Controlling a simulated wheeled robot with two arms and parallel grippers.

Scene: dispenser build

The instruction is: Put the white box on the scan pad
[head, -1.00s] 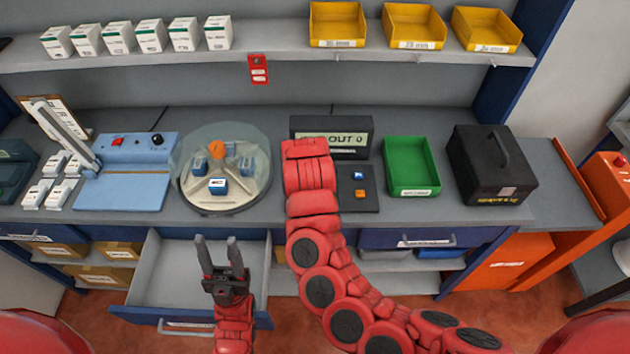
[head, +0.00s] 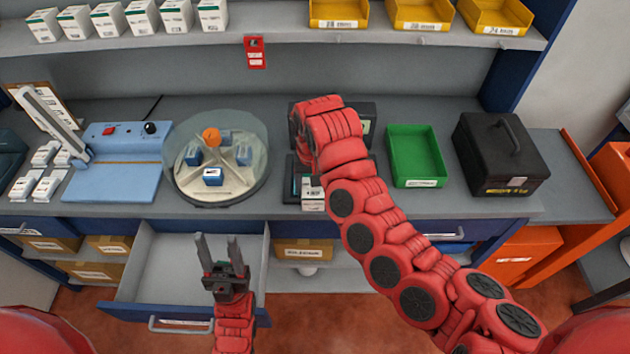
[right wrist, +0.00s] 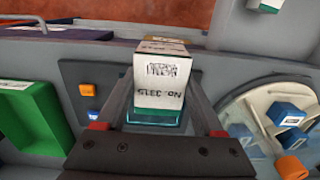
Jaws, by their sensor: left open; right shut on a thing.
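The white box (head: 312,194) is held in my right gripper (head: 310,180). In the right wrist view the white box (right wrist: 161,80) sits between both fingers, with printed text and a code facing the camera. It is over the dark scan pad (head: 291,190) on the counter. Whether the box touches the pad cannot be told. My right arm hides much of the pad in the head view. My left gripper (head: 219,252) is open and empty over the open drawer.
A round domed dispenser (head: 216,160) stands left of the pad. A green bin (head: 415,155) and a black case (head: 498,155) stand to the right. A display unit (head: 367,118) is behind my right arm. Several white boxes (head: 143,18) stand on the shelf. The drawer (head: 185,265) is open.

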